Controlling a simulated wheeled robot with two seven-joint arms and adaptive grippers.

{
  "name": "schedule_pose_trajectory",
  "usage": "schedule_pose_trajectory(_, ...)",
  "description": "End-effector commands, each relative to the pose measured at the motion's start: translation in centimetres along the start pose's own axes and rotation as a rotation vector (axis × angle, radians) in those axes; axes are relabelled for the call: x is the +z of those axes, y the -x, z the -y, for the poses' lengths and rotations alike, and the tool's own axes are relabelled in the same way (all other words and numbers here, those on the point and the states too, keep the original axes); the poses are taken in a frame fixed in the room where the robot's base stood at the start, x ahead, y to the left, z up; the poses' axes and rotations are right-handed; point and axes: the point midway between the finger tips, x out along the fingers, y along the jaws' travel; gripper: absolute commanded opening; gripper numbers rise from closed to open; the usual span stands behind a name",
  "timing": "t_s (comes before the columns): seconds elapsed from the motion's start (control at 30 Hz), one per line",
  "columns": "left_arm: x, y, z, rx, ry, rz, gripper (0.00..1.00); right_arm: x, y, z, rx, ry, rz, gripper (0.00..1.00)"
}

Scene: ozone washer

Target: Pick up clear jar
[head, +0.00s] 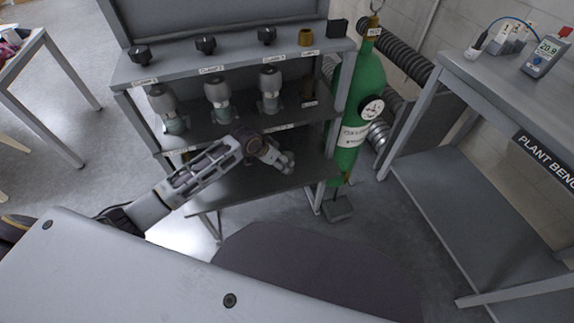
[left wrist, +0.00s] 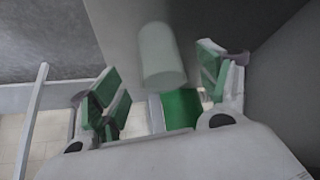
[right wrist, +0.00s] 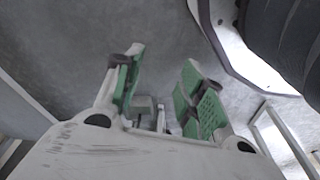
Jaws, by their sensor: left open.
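A pale, translucent cylinder, apparently the clear jar (left wrist: 162,55), shows in the left wrist view. It lies between and beyond the fingertips of my left gripper (left wrist: 158,82), which is open, with a visible gap on the right; whether it touches the left finger I cannot tell. In the head view my left gripper (head: 281,161) reaches over the lower shelf of the grey rack, and the jar is mostly hidden behind it.
Three clamped vessels (head: 217,98) stand on the middle shelf (head: 243,110), close above my left gripper. Black knobs (head: 206,44) line the top shelf. A green gas cylinder (head: 361,95) stands right of the rack, a pedal (head: 338,209) on the floor, and a plant bench (head: 510,90) farther right.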

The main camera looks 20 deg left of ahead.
Motion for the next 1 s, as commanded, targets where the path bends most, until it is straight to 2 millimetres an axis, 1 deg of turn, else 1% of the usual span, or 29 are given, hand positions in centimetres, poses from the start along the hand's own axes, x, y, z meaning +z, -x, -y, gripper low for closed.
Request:
schedule_pose_trajectory(0.03, -0.3, -0.2, 0.0, 0.0, 0.0, -0.001, 0.76, 0.0, 0.0, 0.0, 0.0, 0.0, 0.004, 0.4)
schedule_pose_trajectory(0.17, -0.2, -1.3, -0.1, 0.002, 0.001, 0.0, 0.76, -0.1, 0.4, 0.1, -0.003, 0.001, 0.01, 0.4)
schedule_pose_trajectory(0.23, -0.2, -1.9, -0.1, 0.001, 0.0, -0.001, 0.76, -0.5, 1.6, 0.5, -0.008, 0.0, 0.007, 0.4)
schedule_pose_trajectory(0.3, -0.2, -2.6, -0.1, 0.001, -0.001, -0.001, 0.76, -0.8, 2.1, 0.6, -0.011, 0.0, 0.008, 0.4)
schedule_pose_trajectory(0.6, -0.2, -4.8, 0.0, 0.0, 0.0, 0.0, 0.76, -1.6, 4.0, 1.1, -0.019, 0.003, 0.014, 0.4)
schedule_pose_trajectory(0.73, -0.3, -5.1, -0.1, 0.0, -0.001, -0.001, 0.76, -1.7, 4.4, 1.2, -0.021, 0.004, 0.016, 0.4)
schedule_pose_trajectory(1.0, -0.2, -5.2, -0.1, 0.0, -0.001, -0.001, 0.76, -1.7, 4.5, 1.2, -0.021, 0.004, 0.016, 0.4)
